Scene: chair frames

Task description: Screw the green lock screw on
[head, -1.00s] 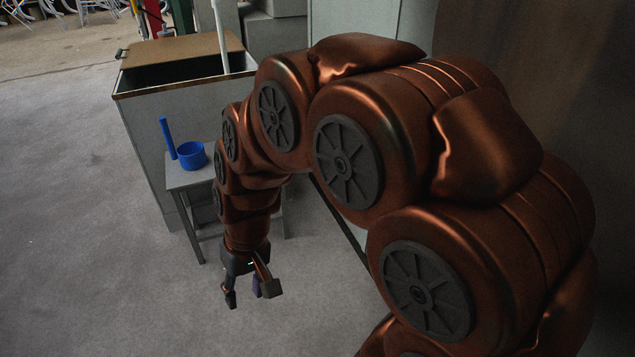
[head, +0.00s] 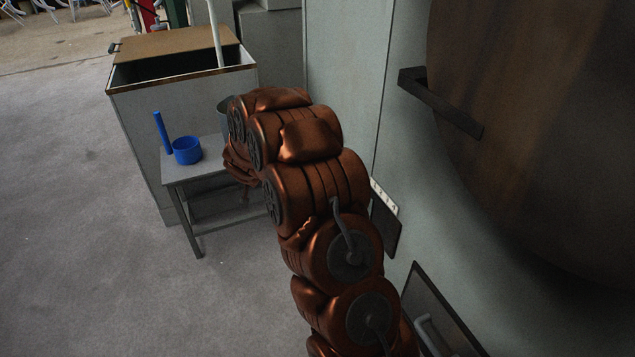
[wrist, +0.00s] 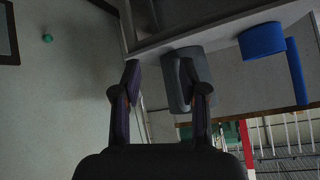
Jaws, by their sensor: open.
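A small round green piece (wrist: 47,38), likely the green lock screw, shows against a pale grey surface at the upper left of the wrist view. It is too small there to tell how it is fixed. My gripper (wrist: 161,70) is open in the wrist view, with the green piece well to the left of its fingers. A grey pot (wrist: 176,92) shows beyond the fingers, partly hidden by the right finger; I cannot tell whether they touch. In the head view my arm hides the gripper, and no green screw is seen there.
A blue cup (head: 187,150) and blue cylinder (head: 163,135) stand on a small grey table (head: 185,173). A lidded grey bin (head: 140,105) stands behind. A pale cabinet wall (head: 340,80) and large round brown body with dark handle (head: 440,103) are at right. Floor at left is clear.

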